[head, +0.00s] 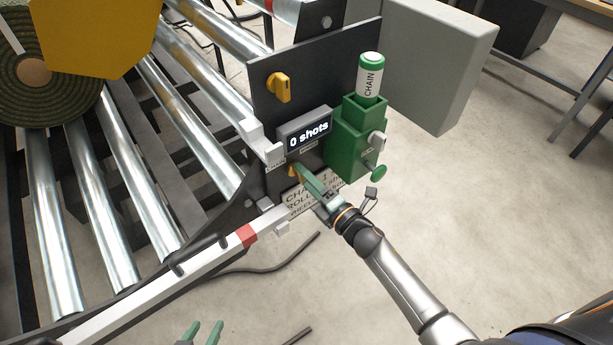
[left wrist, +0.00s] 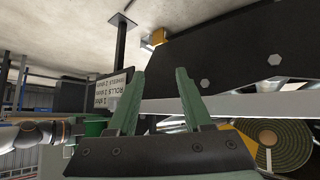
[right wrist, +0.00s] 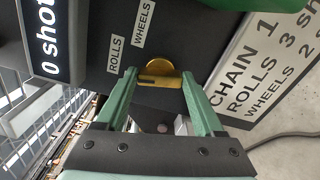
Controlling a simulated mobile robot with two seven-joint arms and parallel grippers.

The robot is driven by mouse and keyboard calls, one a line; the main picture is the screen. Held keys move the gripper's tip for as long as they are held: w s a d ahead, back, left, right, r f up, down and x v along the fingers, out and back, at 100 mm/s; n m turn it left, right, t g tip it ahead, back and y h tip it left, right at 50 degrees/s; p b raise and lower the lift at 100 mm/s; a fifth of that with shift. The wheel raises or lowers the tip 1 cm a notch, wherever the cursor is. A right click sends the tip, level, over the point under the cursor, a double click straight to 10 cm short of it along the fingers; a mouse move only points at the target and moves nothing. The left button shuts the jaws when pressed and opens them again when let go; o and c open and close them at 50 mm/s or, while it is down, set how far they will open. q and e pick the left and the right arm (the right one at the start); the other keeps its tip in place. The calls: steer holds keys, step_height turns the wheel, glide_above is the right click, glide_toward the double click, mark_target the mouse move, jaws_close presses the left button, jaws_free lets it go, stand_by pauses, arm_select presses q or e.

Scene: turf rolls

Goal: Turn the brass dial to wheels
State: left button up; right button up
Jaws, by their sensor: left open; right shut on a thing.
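The brass dial (head: 292,171) is on the dark panel below the "0 shots" display. In the right wrist view the dial (right wrist: 160,66) shows a round gold plate and a bar grip with a dark mark near one end. Labels ROLLS (right wrist: 116,55) and WHEELS (right wrist: 143,23) are beside it. I cannot tell which label the dial points at. My right gripper (head: 299,171) is shut on the dial's bar, one fingertip at each end. My left gripper (head: 203,330) is open and empty at the bottom of the head view, away from the panel.
The display (head: 305,136) is just above the dial. A green holder (head: 345,145) with a CHAIN cylinder (head: 370,75) stands to the right. A yellow knob (head: 279,88) is higher up. A white sign (right wrist: 265,70) lists chain, rolls and wheels. Metal rollers (head: 105,205) lie left.

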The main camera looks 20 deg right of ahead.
arm_select(q)
steer(key=r+p, duration=0.1)
steer(key=a+p, duration=0.1)
steer(key=shift+s+a+r+p, duration=0.1)
steer(key=shift+a+r+p, duration=0.1)
steer(key=shift+r+p, duration=0.2)
arm_select(e)
steer(key=m, duration=1.1)
steer(key=shift+f, duration=0.2)
steer(key=shift+m, duration=0.4)
steer(key=o, duration=1.4)
arm_select(q)
steer(key=shift+s+d, duration=0.1)
arm_select(e)
steer(key=shift+s, duration=0.1)
arm_select(q)
steer(key=shift+s+a+r+p, duration=0.2)
steer(key=shift+a+p, duration=0.15)
steer(key=shift+p, duration=0.25)
arm_select(e)
steer(key=v, duration=1.2)
steer(key=shift+s+d+r, duration=0.1)
steer(key=shift+s, duration=0.1)
